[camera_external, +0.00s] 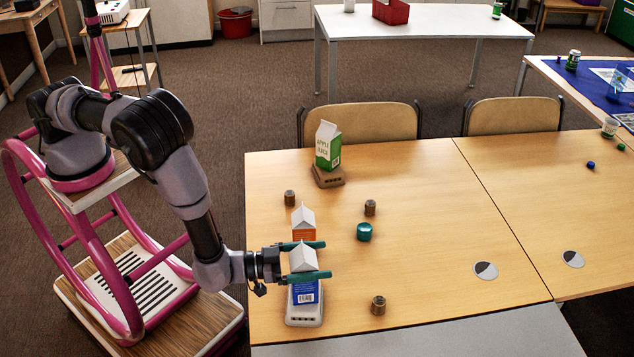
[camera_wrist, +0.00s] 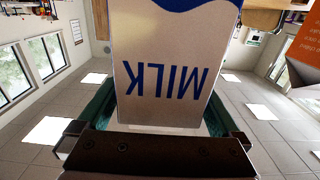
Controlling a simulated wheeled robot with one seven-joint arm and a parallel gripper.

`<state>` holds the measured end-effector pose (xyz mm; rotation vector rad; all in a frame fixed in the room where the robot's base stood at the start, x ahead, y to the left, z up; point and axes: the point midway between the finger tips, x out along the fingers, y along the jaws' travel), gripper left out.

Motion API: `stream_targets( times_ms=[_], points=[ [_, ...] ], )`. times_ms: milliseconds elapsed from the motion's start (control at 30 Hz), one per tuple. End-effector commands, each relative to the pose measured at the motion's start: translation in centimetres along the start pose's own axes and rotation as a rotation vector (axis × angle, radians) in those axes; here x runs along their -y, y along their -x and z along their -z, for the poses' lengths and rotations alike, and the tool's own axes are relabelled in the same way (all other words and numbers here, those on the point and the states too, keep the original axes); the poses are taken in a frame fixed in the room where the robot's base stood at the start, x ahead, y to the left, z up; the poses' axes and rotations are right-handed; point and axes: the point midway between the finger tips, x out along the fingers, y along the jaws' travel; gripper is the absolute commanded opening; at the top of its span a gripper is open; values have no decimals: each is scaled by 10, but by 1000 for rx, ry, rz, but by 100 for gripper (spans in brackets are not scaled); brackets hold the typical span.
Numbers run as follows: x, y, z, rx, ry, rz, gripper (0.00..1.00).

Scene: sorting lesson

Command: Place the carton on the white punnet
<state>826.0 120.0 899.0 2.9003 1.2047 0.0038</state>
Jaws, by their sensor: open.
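A blue and white milk carton (camera_external: 305,292) stands upright at the near left of the table, on a pale base (camera_external: 304,322) that looks like the white punnet. My gripper (camera_external: 322,261) is open, with its teal fingers on either side of the carton's upper part. In the wrist view the carton (camera_wrist: 165,65), with MILK upside down, fills the middle between the fingers (camera_wrist: 162,112). I cannot tell whether the fingers touch it. An orange and white carton (camera_external: 303,222) stands just behind, partly hidden by my gripper. A green apple juice carton (camera_external: 327,147) stands farther back on a brownish base (camera_external: 328,178).
A teal round container (camera_external: 364,232) and small brown jars (camera_external: 370,208), (camera_external: 378,305), (camera_external: 290,198) stand around the cartons. Dark and light discs (camera_external: 486,270) lie to the right. The table's middle is mostly clear. Chairs (camera_external: 362,122) stand behind it.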

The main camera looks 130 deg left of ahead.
Motion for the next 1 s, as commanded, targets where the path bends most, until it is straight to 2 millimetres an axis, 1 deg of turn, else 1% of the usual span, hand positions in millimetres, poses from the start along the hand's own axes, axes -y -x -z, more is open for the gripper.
stream_targets(
  times_ms=[167,300,400,533,600,700,867,967,1000],
  points=[
    [-3,33,-2,4,-4,-7,100],
    [-2,65,-2,4,-4,-6,100],
    [-2,84,-1,3,-4,-6,100],
    [-1,104,-1,3,-4,-5,100],
    [0,111,-1,2,-3,-3,100],
    [0,116,-1,1,-2,-2,100],
    [-3,117,1,8,2,-4,100],
    [-16,111,12,46,16,-22,100],
    [-25,108,20,74,25,-37,100]
  ],
)
